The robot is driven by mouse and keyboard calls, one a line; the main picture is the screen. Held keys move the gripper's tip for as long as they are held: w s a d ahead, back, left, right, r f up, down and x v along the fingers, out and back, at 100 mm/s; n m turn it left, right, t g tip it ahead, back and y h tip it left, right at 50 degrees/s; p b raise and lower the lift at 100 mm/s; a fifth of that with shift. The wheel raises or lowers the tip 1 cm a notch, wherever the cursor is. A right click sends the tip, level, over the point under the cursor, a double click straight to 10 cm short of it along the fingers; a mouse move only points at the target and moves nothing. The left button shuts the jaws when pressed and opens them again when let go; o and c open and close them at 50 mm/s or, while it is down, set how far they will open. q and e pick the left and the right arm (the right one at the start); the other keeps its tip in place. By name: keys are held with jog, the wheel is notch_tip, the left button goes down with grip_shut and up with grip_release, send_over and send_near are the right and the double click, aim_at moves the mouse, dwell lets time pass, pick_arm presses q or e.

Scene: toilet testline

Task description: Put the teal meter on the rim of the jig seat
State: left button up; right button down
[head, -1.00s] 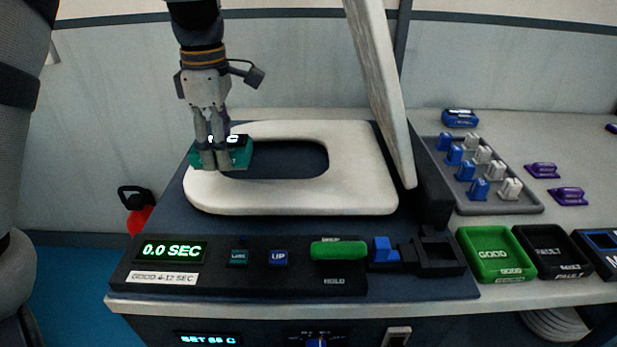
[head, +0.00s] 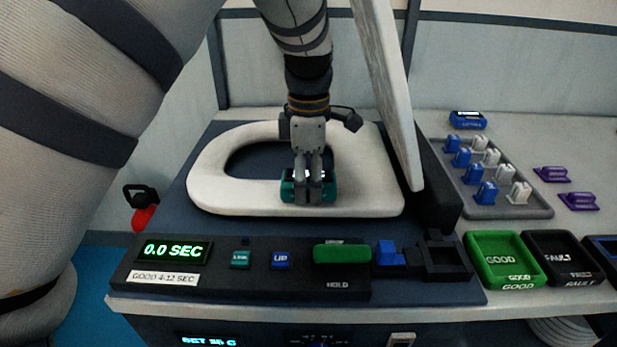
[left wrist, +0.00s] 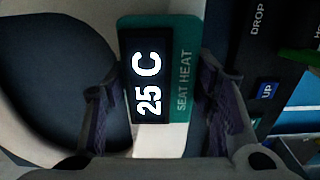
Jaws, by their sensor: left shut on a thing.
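The teal meter (head: 328,187) is at the near right part of the white jig seat's rim (head: 230,197). My left gripper (head: 308,192) points down and is shut on the meter, with a finger on either side. In the left wrist view the meter (left wrist: 182,75) shows a display reading 25 C and the label SEAT HEAT, between the fingers. The white seat surface lies under it; I cannot tell whether the meter touches the rim or hangs just above it. My right gripper is not in view.
The raised white lid (head: 385,90) stands close to the right of my arm. In front is a console with a timer (head: 172,251) and a green bar (head: 342,254). A grey rack (head: 490,205) and green GOOD tray (head: 502,259) are at the right.

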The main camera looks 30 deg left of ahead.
aim_at(308, 179)
pick_arm(q)
jog(key=shift+r, duration=0.1)
jog(key=o, duration=1.3)
jog(key=shift+o, duration=0.2)
notch_tip(308, 179, up, 12)
